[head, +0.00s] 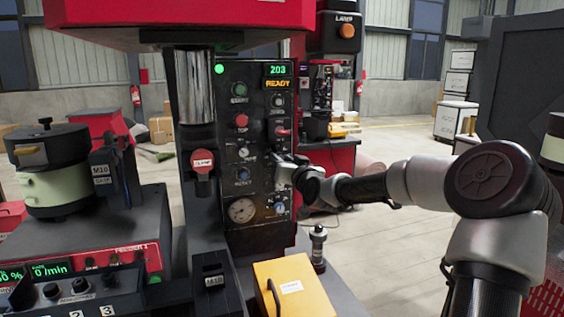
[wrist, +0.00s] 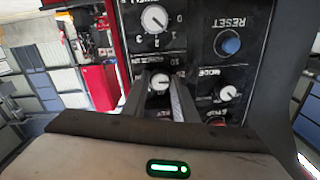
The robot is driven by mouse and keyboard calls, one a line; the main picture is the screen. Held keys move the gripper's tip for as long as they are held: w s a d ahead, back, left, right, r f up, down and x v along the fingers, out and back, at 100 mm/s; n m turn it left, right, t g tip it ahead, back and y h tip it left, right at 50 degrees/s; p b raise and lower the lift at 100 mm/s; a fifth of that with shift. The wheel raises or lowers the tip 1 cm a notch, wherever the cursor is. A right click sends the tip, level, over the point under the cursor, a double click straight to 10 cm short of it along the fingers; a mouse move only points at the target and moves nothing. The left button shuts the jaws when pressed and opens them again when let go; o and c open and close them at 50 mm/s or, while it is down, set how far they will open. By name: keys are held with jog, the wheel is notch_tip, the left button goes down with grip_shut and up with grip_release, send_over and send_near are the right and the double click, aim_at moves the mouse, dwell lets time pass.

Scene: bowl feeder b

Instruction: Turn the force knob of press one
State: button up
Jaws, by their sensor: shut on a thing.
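The control panel of the press (head: 262,190) stands upright in the middle of the head view, with a lit display reading 203 and READY. My gripper (head: 284,168) reaches its right side from the right and hides the knob there. In the wrist view my gripper (wrist: 160,78) has its two dark fingers on either side of a small round knob with a white pointer (wrist: 159,86). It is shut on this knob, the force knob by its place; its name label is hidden.
Close to the fingers in the wrist view are a dwell knob (wrist: 154,18), a mode knob (wrist: 228,93) and a blue reset button (wrist: 229,44). A yellow box (head: 293,288) stands below the panel, and a feeder bowl (head: 50,170) is at left. Open floor lies at right.

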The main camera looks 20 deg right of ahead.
jog(key=shift+f+m+h+b, duration=0.15)
jog(key=shift+m+b, duration=1.3)
jog(key=shift+m, duration=2.8)
jog(key=shift+m+h+b, duration=0.15)
jog(key=shift+m+b, duration=1.25)
jog(key=shift+m, duration=2.85)
jog(key=o, duration=1.1)
jog(key=shift+c, duration=0.2)
jog(key=s+p, duration=0.1)
jog(key=s, duration=1.6)
jog(key=shift+s+f, duration=0.25)
